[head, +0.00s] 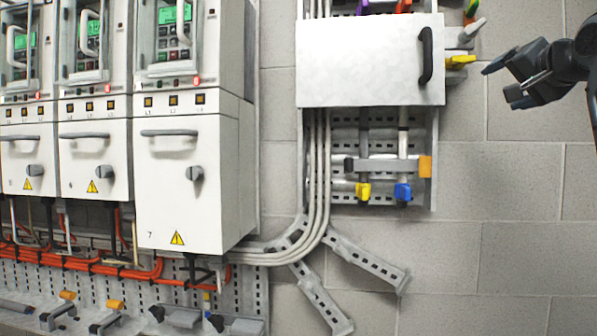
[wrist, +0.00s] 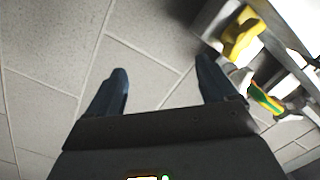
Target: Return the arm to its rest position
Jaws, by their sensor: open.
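My gripper (head: 497,81) is at the upper right of the head view, right of the white cover panel (head: 365,60) with its black handle (head: 425,56). In the wrist view my gripper (wrist: 162,85) shows two dark fingers spread wide apart. Nothing is between them but a view of the grey tiled wall (wrist: 160,45). A yellow connector (head: 460,61) lies just left of the fingertips in the head view, with a gap visible between them. In the wrist view a yellow part (wrist: 241,36) is beyond the right finger.
White drive cabinets (head: 185,180) with green displays fill the left. Below the panel hang a yellow connector (head: 363,191) and a blue one (head: 403,192). A green and yellow part (wrist: 264,98) is close to the right finger in the wrist view. The wall at lower right is bare.

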